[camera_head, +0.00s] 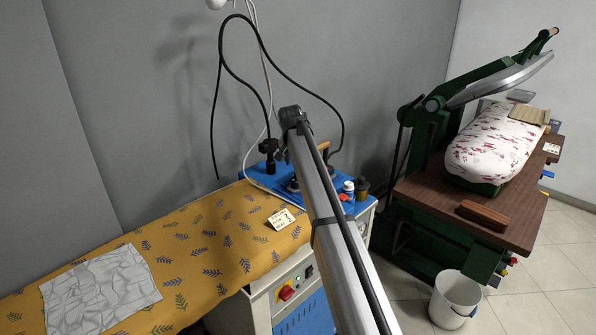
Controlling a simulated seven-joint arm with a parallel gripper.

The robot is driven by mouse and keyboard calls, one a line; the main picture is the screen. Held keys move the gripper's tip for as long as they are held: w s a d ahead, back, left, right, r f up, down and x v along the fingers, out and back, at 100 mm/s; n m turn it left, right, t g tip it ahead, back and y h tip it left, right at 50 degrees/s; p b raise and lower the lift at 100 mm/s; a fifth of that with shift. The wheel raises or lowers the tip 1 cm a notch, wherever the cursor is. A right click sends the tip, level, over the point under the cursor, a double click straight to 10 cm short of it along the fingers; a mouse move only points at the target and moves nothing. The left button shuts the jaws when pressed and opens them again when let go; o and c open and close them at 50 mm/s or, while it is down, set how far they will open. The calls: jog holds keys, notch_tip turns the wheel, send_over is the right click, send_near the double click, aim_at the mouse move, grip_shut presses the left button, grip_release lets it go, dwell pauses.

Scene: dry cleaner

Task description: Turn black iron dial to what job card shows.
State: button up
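A blue rest (262,178) is at the board's right end. An orange-brown handle (323,148), apparently the iron's, shows just behind my arm. The iron's body is mostly hidden by my arm, and I cannot make out its black dial. My arm reaches up from the bottom over the board's right end. My gripper is hidden behind my arm, so its fingers do not show.
A crumpled grey-white cloth (100,290) lies on the board's left. A white bottle (348,187) and dark bottle (362,188) stand right of my arm. A red-yellow switch (286,293) is below. Cables (216,100) hang behind. A green press (470,90) and white bucket (453,300) are right.

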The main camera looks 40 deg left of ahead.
jog(key=shift+x, duration=2.75)
jog(key=shift+c, duration=0.2)
jog(key=c, duration=1)
jog(key=shift+a+m+t+h, duration=0.1)
jog(key=shift+m+t+h, duration=0.35)
jog(key=shift+m, duration=1.05)
jog(key=o, duration=1)
jog(key=shift+o, duration=0.2)
jog(key=v, duration=1.4)
jog(key=shift+w, duration=0.2)
